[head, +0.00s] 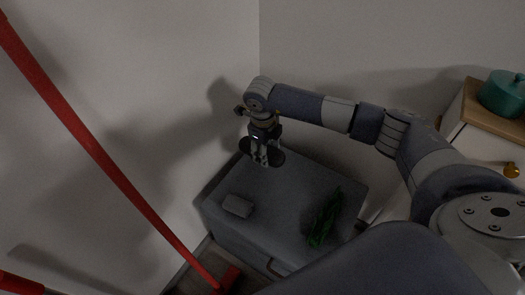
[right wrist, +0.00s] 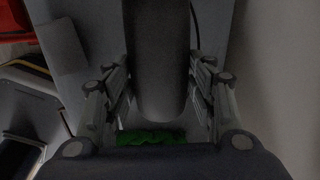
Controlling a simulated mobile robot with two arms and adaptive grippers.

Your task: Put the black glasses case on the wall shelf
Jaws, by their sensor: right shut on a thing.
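The black glasses case (head: 273,158) is a dark rounded shape at my right gripper (head: 264,157), above the top of a grey cabinet. In the right wrist view the case (right wrist: 157,65) is long and dark and lies between the two fingers of my right gripper (right wrist: 160,100), which is shut on it. The fingers partly cover the case in the head view. I cannot make out a wall shelf for certain in either view. My left gripper is not in view.
The grey cabinet (head: 290,190) stands in the corner against the walls. A small grey block (head: 237,206) and a green object (head: 325,219) lie on it. A red bar (head: 100,155) slants across the left. A teal pot (head: 503,94) stands on a wood-topped cabinet (head: 475,110) at right.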

